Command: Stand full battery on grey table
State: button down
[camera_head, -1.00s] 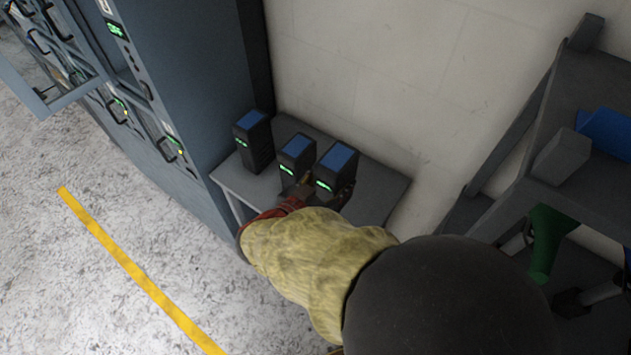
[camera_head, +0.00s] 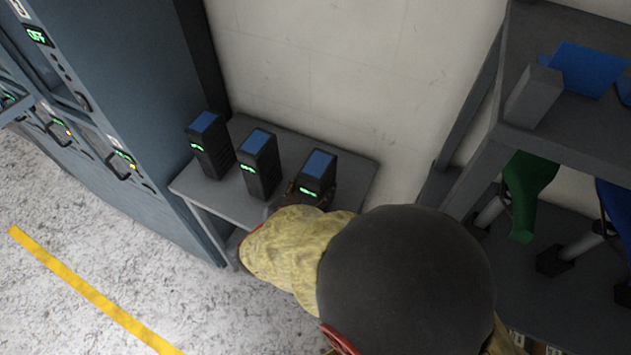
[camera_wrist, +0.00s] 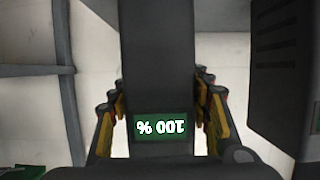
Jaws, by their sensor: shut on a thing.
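Three dark batteries with blue tops and green displays stand in a row over the grey table (camera_head: 240,202) in the head view. The right one is the full battery (camera_head: 318,170); in the wrist view it fills the middle, with an upside-down "100 %" display (camera_wrist: 160,126). My gripper (camera_head: 310,192) is shut on it, with a finger on each side in the wrist view (camera_wrist: 160,108). The battery looks upright; my arm hides its base, so I cannot tell if it touches the table. The other batteries are the left one (camera_head: 210,146) and the middle one (camera_head: 259,165).
A blue-grey charging cabinet (camera_head: 130,110) stands directly left of the table. A wall (camera_head: 310,70) is behind it. A dark shelf (camera_head: 570,135) with a grey block, blue item and green item stands at right. The table's right end looks clear.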

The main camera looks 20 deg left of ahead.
jog(key=shift+r, duration=0.3)
jog(key=shift+f, duration=0.15)
jog(key=c, duration=0.9)
grip_release()
jog(key=shift+f, duration=0.15)
jog(key=p+v, duration=0.4)
jog(key=v, duration=0.8)
jog(key=shift+s, duration=0.1)
